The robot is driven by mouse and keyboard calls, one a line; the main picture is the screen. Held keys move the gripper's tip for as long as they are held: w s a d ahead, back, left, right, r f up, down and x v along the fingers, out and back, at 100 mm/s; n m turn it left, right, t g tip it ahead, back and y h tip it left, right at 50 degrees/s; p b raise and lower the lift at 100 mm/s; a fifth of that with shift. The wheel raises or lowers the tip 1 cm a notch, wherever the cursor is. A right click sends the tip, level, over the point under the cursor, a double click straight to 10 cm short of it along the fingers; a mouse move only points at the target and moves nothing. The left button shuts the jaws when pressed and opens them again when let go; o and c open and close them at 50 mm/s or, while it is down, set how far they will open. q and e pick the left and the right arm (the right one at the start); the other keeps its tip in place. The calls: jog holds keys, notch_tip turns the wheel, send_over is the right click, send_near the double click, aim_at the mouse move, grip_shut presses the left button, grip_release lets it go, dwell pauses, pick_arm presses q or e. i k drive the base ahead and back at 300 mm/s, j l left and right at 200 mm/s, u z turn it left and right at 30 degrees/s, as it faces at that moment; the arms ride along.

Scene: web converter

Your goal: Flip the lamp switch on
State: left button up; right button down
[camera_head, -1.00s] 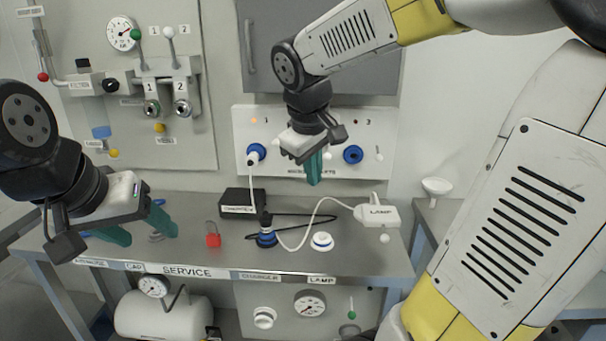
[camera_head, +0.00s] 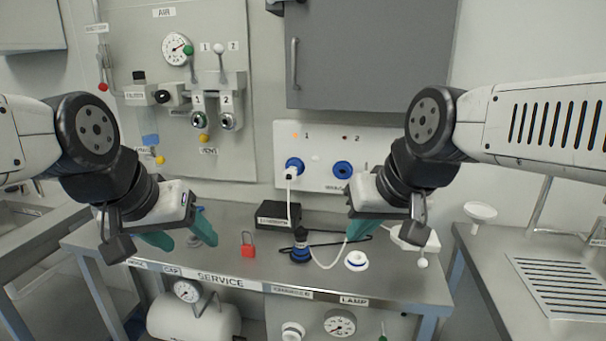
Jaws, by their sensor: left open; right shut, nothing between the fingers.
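The lamp box (camera_head: 408,238), white and labelled LAMP in the earlier view, stands at the bench's right, partly hidden by my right gripper. A small white knob (camera_head: 422,263) shows below it; I cannot tell whether it is the switch. The wall socket panel (camera_head: 318,184) has an orange light lit by socket 1 and a dark light by socket 2. A white plug (camera_head: 291,174) is in socket 1. Socket 2 (camera_head: 342,169) looks empty. My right gripper (camera_head: 354,228) is shut and empty, in front of the panel. My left gripper (camera_head: 180,236) is open and empty over the bench's left.
On the bench (camera_head: 235,268) are a red padlock (camera_head: 248,246), a black box (camera_head: 278,214), a blue connector (camera_head: 300,252) and a white-blue round piece (camera_head: 356,260). Cables cross the bench. A grey cabinet (camera_head: 370,55) hangs above. An air panel (camera_head: 200,130) is at left.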

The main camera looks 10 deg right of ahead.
aim_at(423, 263)
jog(key=z, duration=1.3)
